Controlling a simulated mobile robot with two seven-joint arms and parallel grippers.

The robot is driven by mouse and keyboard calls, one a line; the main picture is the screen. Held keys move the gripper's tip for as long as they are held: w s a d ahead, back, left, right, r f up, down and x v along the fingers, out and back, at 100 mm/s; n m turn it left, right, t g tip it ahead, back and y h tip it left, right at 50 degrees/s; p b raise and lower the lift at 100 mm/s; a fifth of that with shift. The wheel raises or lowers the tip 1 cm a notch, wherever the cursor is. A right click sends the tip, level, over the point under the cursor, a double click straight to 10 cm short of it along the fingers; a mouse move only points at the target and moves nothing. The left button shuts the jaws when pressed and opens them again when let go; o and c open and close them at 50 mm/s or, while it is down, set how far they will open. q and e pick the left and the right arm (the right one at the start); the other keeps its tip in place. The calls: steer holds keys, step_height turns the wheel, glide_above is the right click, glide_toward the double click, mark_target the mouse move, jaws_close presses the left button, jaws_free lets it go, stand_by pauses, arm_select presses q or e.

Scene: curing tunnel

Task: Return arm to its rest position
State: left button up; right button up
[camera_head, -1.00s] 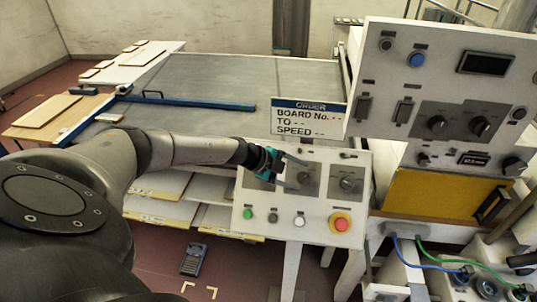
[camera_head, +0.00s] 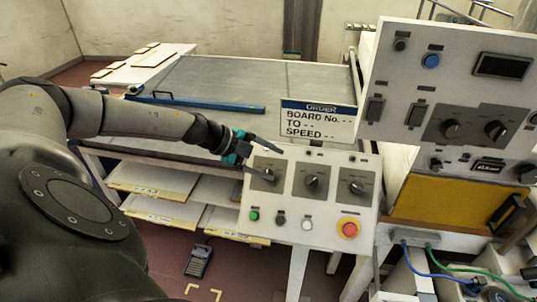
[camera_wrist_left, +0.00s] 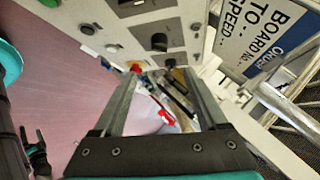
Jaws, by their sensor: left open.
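My left gripper (camera_head: 266,160) is open and empty, in front of the upper left part of the white control panel (camera_head: 318,238). Its two fingers spread apart in the left wrist view (camera_wrist_left: 160,85), with nothing between them but background. The left arm comes in from the left, bent at the elbow and raised over the conveyor's near side. The panel carries three dark knobs, small buttons and a red emergency button (camera_head: 349,229). I cannot tell from the head view whether a fingertip touches the panel. My right gripper does not show.
An order sign (camera_head: 318,120) stands behind the panel. A larger control box (camera_head: 460,85) rises at the right, above a yellow panel (camera_head: 440,205). The grey conveyor bed (camera_head: 250,80) with a blue bar (camera_head: 200,103) lies behind my arm. Shelves with boards (camera_head: 165,180) sit below.

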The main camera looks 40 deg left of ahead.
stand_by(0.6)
arm_select(q)
steer(key=w+d+f+n+t+y, duration=0.1)
steer(key=d+f+n+t, duration=0.15)
steer(key=d, duration=0.85)
steer(key=w+d+f+n+t, duration=0.15)
steer(key=d+n, duration=0.25)
steer(key=d, duration=0.7)
steer(key=s+f+n+g+y, duration=0.25)
steer(key=s+n+g, duration=0.25)
steer(key=s, duration=0.7)
steer(key=s+f+n+g+y, duration=0.2)
steer(key=s+f+n+g, duration=0.15)
steer(key=s, duration=0.85)
step_height(320, 180, down, 31)
steer(key=s+g+b, duration=0.1)
steer(key=g+b, duration=0.1)
steer(key=b, duration=0.9)
steer(key=s+a+f+b, duration=0.1)
steer(key=s+f+b, duration=0.4)
steer(key=f, duration=0.8)
steer(key=s+a+f+g+b, duration=0.1)
steer(key=s+f+b, duration=0.5)
steer(key=s+f, duration=0.5)
step_height(320, 180, down, 3)
steer(key=shift+s+r, duration=0.15)
